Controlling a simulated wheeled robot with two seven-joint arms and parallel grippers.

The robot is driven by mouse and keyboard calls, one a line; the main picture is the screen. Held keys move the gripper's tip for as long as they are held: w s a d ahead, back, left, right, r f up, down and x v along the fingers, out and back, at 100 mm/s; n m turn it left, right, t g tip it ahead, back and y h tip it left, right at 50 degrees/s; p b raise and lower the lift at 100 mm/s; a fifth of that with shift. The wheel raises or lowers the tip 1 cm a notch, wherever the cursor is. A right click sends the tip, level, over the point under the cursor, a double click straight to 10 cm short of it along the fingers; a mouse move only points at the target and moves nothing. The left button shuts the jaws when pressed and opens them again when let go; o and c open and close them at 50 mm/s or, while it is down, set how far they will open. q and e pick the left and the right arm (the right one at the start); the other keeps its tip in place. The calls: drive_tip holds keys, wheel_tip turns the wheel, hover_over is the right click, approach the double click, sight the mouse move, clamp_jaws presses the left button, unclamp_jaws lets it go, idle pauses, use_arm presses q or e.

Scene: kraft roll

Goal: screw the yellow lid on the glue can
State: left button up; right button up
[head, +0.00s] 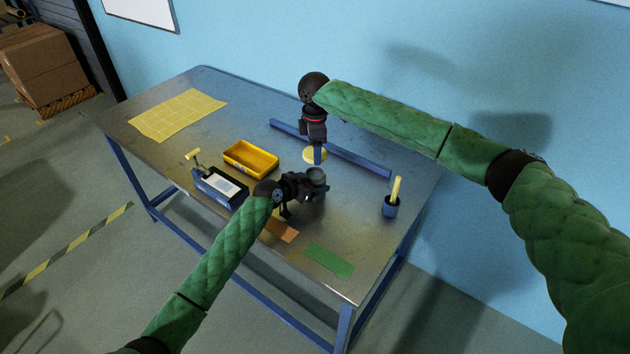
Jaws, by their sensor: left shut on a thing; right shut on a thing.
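The yellow lid (308,157) is a pale yellow disc under my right gripper (317,152). That gripper points down from above and is shut on the lid. The glue can (317,174) is a small dark grey can near the middle of the table. My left gripper (308,190) reaches in from the lower left and is shut on the can. The lid shows just behind the can in the picture, apart from its top. I cannot tell the exact height gap. My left gripper hides part of the can's side.
A blue bar (355,158) lies behind. A blue cup (390,209) with a yellow-handled tool stands right. A green patch (330,260) lies at the front; a yellow sheet (180,114) lies back left.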

hover_over(315, 176)
drive_tip(key=shift+w+f, duration=0.15)
drive_tip(key=shift+f, duration=2.2)
drive_tip(key=shift+f, duration=0.1)
drive_tip(key=shift+f, duration=0.8)
drive_tip(key=shift+f, duration=0.55)
use_arm(q)
clamp_jaws()
use_arm(e)
drive_tip(key=shift+m, duration=1.6)
drive_tip(key=o, duration=1)
drive_tip(key=shift+c, duration=0.2)
